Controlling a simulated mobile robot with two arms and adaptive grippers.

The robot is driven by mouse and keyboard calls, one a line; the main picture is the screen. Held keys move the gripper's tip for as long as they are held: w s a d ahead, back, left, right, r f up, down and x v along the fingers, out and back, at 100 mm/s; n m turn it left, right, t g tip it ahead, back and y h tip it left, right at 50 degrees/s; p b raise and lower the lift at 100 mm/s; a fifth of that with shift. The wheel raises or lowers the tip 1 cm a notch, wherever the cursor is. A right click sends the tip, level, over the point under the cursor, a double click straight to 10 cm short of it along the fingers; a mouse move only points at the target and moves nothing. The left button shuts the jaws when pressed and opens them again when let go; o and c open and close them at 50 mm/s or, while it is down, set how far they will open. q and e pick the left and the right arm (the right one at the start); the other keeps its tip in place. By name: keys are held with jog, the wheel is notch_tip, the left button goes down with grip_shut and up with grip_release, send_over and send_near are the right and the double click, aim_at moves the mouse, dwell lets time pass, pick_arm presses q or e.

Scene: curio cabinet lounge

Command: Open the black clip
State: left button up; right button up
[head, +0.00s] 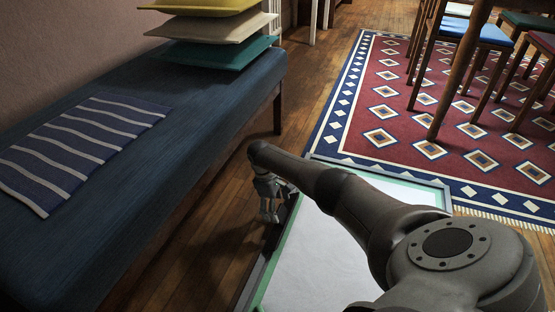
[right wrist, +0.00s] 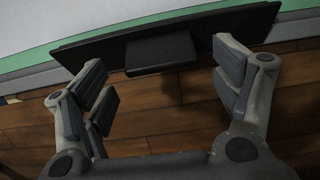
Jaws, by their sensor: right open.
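The black clip (right wrist: 160,51) shows in the right wrist view as a long dark bar with a block-like tab sticking out from its middle. It lies along the edge of a board with a white face and a green border (head: 318,262). My right gripper (right wrist: 165,85) is open, with its fingers apart on either side of the tab. The tab is between the fingers near their tips, and I see no clear contact. In the head view my right gripper (head: 279,200) is at the board's left edge and hides part of the clip. My left gripper is not in view.
A blue bench (head: 190,130) runs along the left, with a striped cloth (head: 80,145) and stacked cushions (head: 215,52) on it. Wooden floor lies between bench and board. A patterned rug (head: 400,120) with chairs and a table is at the upper right.

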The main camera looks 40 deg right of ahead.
jog(key=v, duration=1)
jog(key=shift+s, duration=0.1)
